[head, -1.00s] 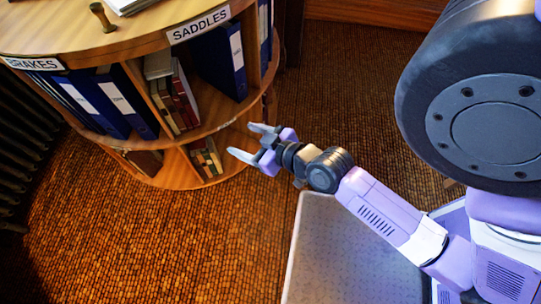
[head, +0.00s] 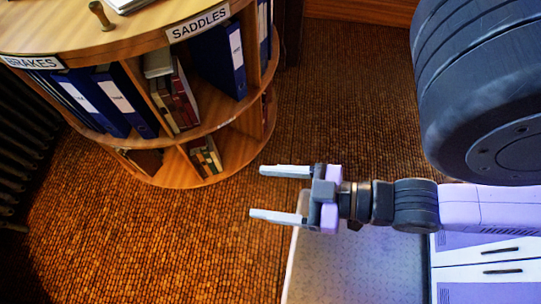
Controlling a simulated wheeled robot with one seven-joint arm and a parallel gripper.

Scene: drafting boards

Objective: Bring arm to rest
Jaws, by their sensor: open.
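My gripper (head: 264,193) is open and empty, with its two pale fingers pointing left in the head view. It is in the lower middle of the picture, clear of the round shelf. The fingers show above the carpet, and the wrist and forearm stretch off to the right over a grey flat surface. Nothing is between the fingers.
A round wooden shelf unit (head: 110,45) stands at upper left, with blue binders (head: 222,58), smaller books (head: 183,100) and signs reading BRAKES and SADDLES (head: 198,23). A dark radiator (head: 22,140) is at the left edge. Brown carpet (head: 130,235) lies open at lower left.

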